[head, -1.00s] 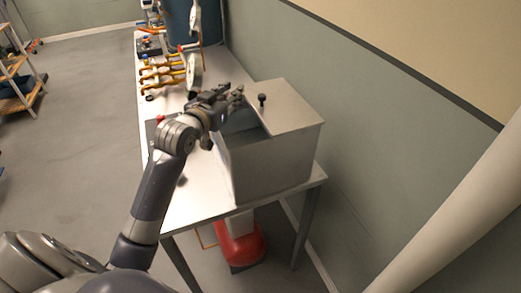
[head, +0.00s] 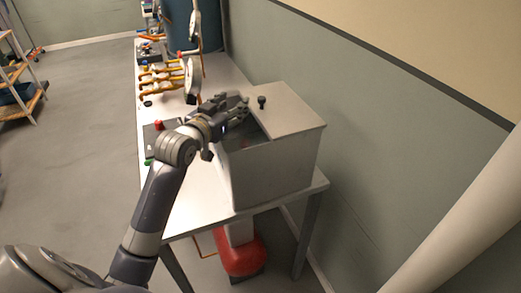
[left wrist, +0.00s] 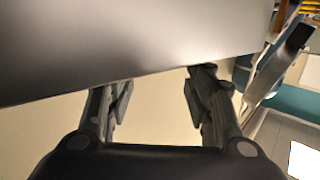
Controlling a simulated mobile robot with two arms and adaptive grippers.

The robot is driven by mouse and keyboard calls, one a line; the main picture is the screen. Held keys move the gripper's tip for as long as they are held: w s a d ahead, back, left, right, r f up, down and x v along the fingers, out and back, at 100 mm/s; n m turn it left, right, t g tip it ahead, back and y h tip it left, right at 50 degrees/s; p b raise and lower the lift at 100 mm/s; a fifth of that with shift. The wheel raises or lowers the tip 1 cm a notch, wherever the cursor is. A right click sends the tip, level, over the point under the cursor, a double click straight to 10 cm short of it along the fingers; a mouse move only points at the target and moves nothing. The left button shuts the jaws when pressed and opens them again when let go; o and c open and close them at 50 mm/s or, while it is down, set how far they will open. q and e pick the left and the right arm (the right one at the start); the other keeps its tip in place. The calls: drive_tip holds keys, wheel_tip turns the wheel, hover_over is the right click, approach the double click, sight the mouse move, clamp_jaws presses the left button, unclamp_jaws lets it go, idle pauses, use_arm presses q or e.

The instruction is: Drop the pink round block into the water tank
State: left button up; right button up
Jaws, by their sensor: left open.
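The water tank (head: 275,175) is a grey box on the near end of the white table. A flat lid (head: 290,108) with a black knob (head: 262,102) covers its right part, and the left part is open. My left gripper (head: 244,104) is open at the tank's far left, over or beside the opening. In the left wrist view its two fingers (left wrist: 158,98) are apart with nothing between them, and a broad grey surface fills the top. I cannot make out the pink round block in either view. My right gripper is not in view.
Yellow-orange pipes with valves (head: 165,76) and a round gauge (head: 192,80) stand farther back on the table (head: 190,205). A panel with a red knob (head: 158,125) lies left of the gripper. A red object (head: 240,255) is under the table. The wall is close on the right.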

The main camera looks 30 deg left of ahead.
use_arm(q)
drive_tip(key=shift+s, duration=0.15)
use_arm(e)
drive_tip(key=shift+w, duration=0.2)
use_arm(q)
drive_tip(key=s+d+r, duration=0.1)
drive_tip(key=s, duration=1)
drive_tip(key=shift+s+r, duration=0.3)
drive_tip(key=shift+r, duration=0.1)
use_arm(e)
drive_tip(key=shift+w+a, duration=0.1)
